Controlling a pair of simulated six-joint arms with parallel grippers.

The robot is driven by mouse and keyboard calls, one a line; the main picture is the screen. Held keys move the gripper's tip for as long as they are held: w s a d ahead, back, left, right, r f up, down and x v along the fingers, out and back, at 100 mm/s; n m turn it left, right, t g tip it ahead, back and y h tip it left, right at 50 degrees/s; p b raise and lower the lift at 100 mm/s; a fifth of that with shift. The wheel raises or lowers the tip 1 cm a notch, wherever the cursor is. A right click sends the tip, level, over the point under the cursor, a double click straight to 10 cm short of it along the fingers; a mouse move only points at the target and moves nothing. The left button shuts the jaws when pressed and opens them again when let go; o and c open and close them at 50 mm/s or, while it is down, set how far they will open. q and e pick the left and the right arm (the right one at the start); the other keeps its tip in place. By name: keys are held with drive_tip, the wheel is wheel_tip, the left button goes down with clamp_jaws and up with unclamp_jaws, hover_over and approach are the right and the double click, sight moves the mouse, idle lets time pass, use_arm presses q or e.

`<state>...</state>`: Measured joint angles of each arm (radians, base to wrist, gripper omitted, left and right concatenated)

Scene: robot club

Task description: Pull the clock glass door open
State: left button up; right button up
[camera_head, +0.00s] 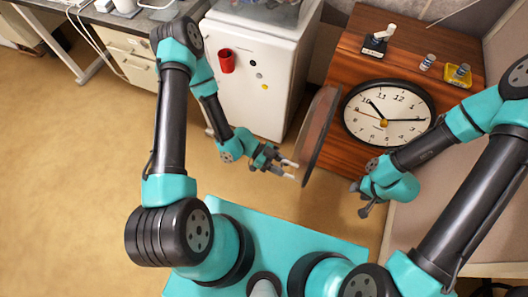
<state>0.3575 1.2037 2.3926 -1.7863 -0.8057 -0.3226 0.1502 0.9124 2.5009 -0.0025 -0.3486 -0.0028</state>
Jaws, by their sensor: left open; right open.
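The clock (388,113) has a round white face with black numerals and a dark rim, set in the front of a brown wooden cabinet (345,68). Its round glass door (320,132) stands swung out to the left of the face, seen nearly edge-on, with a dark rim. My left gripper (291,170) is open, at the lower left edge of the door; I cannot tell whether it touches. My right gripper (361,199) is open and empty, below the clock face and apart from the door.
A white fridge (262,75) with a red cup (227,61) and several magnets stands left of the cabinet. A joystick-like object (378,40), small jars (428,61) and a yellow tray (452,80) sit on the cabinet top. A desk (125,20) stands at the upper left. The left floor is clear.

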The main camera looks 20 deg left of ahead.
use_arm(q)
drive_tip(key=shift+a, duration=0.15)
drive_tip(key=v, duration=1.7)
drive_tip(key=shift+w, duration=0.1)
drive_tip(key=w+d+f+n+t+y, duration=0.1)
drive_tip(key=w+f+n+t+y, duration=0.45)
drive_tip(key=n, duration=0.75)
drive_tip(key=s+r+n+g+y, duration=0.2)
drive_tip(key=s+n+y, duration=0.3)
drive_tip(key=s+n, duration=0.2)
drive_tip(key=shift+s+y, duration=0.35)
drive_tip(key=shift+s, duration=0.6)
